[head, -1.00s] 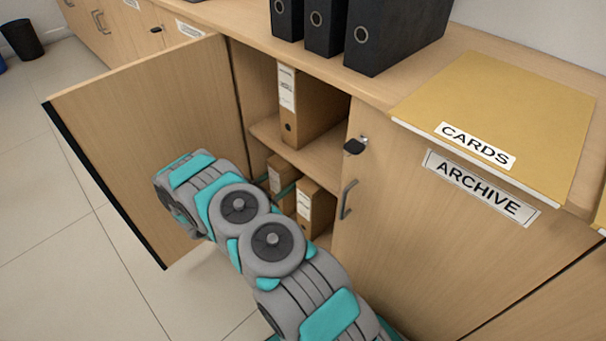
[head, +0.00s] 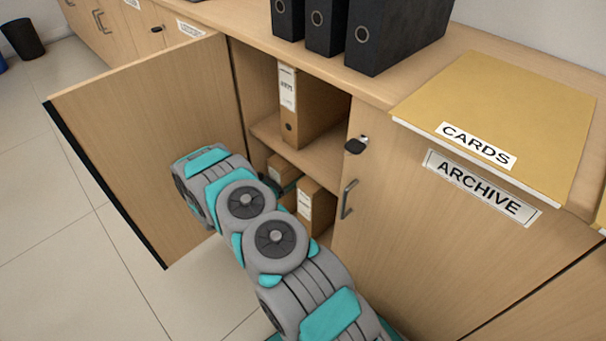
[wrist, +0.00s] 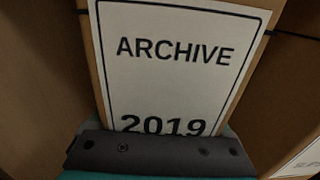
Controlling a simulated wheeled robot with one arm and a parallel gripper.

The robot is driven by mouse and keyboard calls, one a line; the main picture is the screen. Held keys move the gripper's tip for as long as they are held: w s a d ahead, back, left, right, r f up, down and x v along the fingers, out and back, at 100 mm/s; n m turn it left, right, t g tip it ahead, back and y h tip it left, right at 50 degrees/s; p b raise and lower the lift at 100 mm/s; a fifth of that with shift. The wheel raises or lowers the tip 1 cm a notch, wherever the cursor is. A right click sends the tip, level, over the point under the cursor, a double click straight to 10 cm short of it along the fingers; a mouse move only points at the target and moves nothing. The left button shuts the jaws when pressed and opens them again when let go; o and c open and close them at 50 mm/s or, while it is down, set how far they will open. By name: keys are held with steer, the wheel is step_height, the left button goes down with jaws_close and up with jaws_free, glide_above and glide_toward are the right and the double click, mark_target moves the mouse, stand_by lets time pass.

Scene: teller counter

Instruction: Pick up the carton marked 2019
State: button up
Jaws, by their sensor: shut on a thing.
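The carton marked 2019 (wrist: 180,75) fills the middle of the wrist view, with a white label reading ARCHIVE 2019. My gripper (wrist: 160,155) is shut on it, its dark jaw crossing the lower edge of the label.
An upper-shelf carton (head: 289,105) stands above. The open cabinet door (head: 150,130) is on the left, and the closed ARCHIVE door (head: 440,240) on the right. Black binders (head: 385,35) and a yellow CARDS folder (head: 500,115) lie on the counter. Another label edge (wrist: 305,160) shows lower right.

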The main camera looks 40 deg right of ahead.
jaws_close()
steer(key=shift+r, duration=0.1)
stand_by(0.4)
